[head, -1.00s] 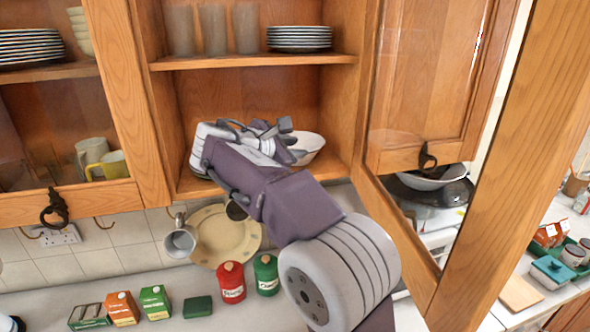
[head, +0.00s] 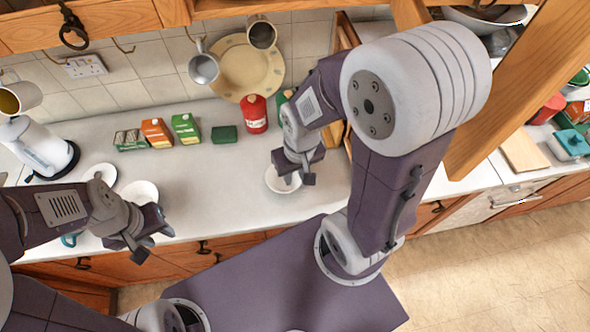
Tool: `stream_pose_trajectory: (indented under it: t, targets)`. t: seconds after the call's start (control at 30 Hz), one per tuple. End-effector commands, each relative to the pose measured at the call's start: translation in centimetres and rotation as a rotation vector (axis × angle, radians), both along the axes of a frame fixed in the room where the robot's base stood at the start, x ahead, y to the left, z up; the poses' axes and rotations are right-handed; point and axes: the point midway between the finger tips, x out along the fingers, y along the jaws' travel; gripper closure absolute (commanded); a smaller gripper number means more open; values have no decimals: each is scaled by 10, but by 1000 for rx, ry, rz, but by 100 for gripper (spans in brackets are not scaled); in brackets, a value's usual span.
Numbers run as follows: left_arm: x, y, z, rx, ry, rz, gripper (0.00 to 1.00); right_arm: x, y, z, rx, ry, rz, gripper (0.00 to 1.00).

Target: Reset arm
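My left gripper (head: 153,241) hangs over the front edge of the counter at lower left, just right of and below a white saucer. Its fingertips look apart with nothing between them. My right gripper (head: 293,168) points down over a small white dish (head: 282,182) on the counter and partly hides it. Its fingers look apart, and I see nothing held. Whether it touches the dish cannot be told. My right arm is bent, with its large pale joint high at centre right.
Boxes (head: 157,133), a red canister (head: 254,114) and a part-hidden green one stand along the wall. A kettle (head: 40,148) and saucers (head: 138,192) are at left. Mugs (head: 203,66) hang under the cabinet. An open wooden door (head: 520,100) slants at right. The middle counter is clear.

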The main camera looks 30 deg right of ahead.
Motion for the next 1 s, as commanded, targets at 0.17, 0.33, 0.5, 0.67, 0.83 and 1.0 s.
stream_pose_trajectory:
  t: [0.17,0.33,0.5,0.67,0.83,1.0]
  targets:
    - [0,0,-3,0,0,0,64,1,0,-2,-2,0,5,74]
    - [0,0,-48,0,0,0,64,1,0,-48,-2,1,7,74]
    - [0,0,-106,0,1,0,64,1,0,-105,-3,1,8,74]
    - [0,0,-99,0,0,0,64,1,0,-98,-3,1,9,74]
    - [0,0,-98,0,-1,0,64,1,0,-97,-3,0,9,74]
    - [0,0,-98,0,0,0,64,1,0,-97,-3,0,9,74]
